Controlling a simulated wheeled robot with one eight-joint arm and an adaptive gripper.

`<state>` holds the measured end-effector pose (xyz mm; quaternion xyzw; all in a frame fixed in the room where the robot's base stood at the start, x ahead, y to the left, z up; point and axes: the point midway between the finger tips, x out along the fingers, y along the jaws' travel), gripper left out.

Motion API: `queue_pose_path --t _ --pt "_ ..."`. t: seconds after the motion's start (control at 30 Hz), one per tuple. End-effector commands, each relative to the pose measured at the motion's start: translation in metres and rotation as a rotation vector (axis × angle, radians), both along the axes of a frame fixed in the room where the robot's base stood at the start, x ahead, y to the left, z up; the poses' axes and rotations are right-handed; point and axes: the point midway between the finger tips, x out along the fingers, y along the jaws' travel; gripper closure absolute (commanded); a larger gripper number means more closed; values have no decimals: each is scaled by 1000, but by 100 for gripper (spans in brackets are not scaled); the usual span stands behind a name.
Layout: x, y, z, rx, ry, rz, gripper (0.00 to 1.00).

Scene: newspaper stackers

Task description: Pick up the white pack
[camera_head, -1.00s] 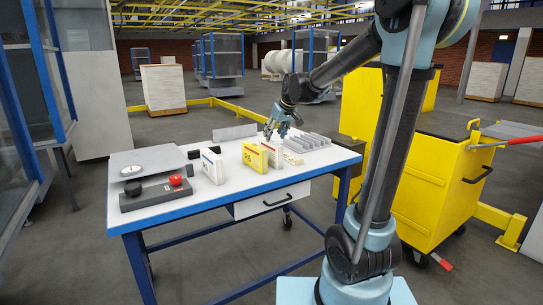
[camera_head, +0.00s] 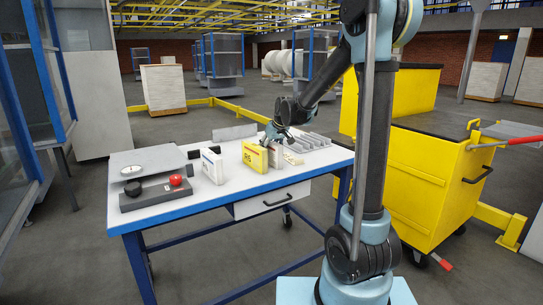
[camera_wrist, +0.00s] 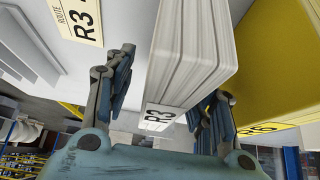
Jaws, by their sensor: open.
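A white pack (camera_wrist: 190,45) of folded sheets with an R3 label stands between the fingers of my gripper (camera_wrist: 172,78) in the wrist view. One finger is on each side of it, and I cannot tell whether they touch it. In the head view the same white pack (camera_head: 276,156) stands just right of the yellow pack (camera_head: 255,158), partly hidden by the gripper (camera_head: 270,143). My gripper is open. The yellow pack is close beside the right finger in the wrist view (camera_wrist: 275,60).
Another white pack (camera_head: 212,166) stands further left on the table (camera_head: 235,190). A scale with a red knob (camera_head: 175,180) sits at the left end. Grey dividers (camera_head: 310,142) are at the right. A ROUTE R3 card (camera_wrist: 80,20) lies beside the pack.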

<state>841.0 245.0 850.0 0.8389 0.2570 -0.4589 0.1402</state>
Motion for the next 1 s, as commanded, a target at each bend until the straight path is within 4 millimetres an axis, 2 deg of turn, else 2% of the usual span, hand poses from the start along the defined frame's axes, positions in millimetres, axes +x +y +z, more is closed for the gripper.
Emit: queue_pose_path --t 0.2,0.47,0.6,0.7,1.0 --pt "6 5 -12 0 0 0 50" --pt "7 5 -13 0 0 0 50" --pt "7 5 -13 0 0 0 82" --pt "7 5 -13 0 0 0 100" --pt "7 5 -12 0 0 0 100"
